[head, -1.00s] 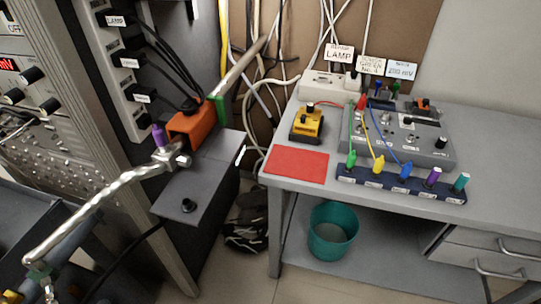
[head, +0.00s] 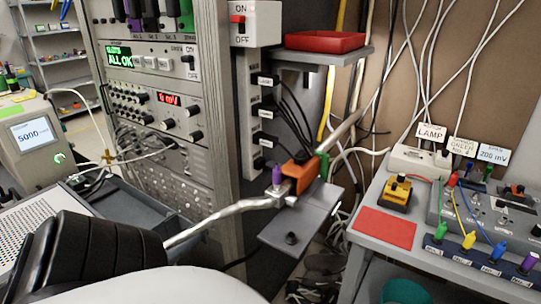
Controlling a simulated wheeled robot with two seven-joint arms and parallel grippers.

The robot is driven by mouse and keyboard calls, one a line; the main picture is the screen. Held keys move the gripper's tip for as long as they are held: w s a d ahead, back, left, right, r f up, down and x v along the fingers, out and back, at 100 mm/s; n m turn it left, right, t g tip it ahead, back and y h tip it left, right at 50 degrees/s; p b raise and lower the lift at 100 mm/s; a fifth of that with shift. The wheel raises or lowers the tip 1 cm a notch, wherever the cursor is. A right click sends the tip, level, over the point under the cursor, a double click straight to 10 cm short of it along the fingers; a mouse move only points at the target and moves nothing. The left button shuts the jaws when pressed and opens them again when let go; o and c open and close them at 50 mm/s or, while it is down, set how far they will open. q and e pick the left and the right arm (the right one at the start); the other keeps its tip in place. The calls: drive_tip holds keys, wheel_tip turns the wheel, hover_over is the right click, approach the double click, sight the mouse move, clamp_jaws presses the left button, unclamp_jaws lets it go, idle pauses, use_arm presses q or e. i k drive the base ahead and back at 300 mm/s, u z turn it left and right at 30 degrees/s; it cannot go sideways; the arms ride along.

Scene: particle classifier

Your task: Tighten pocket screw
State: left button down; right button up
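No part is labelled as the pocket screw. A purple-topped knob (head: 276,175) stands upright beside an orange block (head: 299,178), where a silver metal tube (head: 222,214) meets a metal fitting. A metal bar (head: 345,130) slopes up from the block's far side, next to a green plate (head: 322,166). Neither of my grippers can be made out.
A tall rack (head: 165,60) with lit displays stands left of the block. A grey bench (head: 378,262) with a red mat (head: 384,227) and a yellow device (head: 397,193) is at right. A red tray (head: 325,41) is above. A black ribbed form (head: 95,255) fills the lower left.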

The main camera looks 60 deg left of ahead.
sight(292, 201)
drive_tip(key=k, duration=0.4)
drive_tip(key=u, duration=1.1)
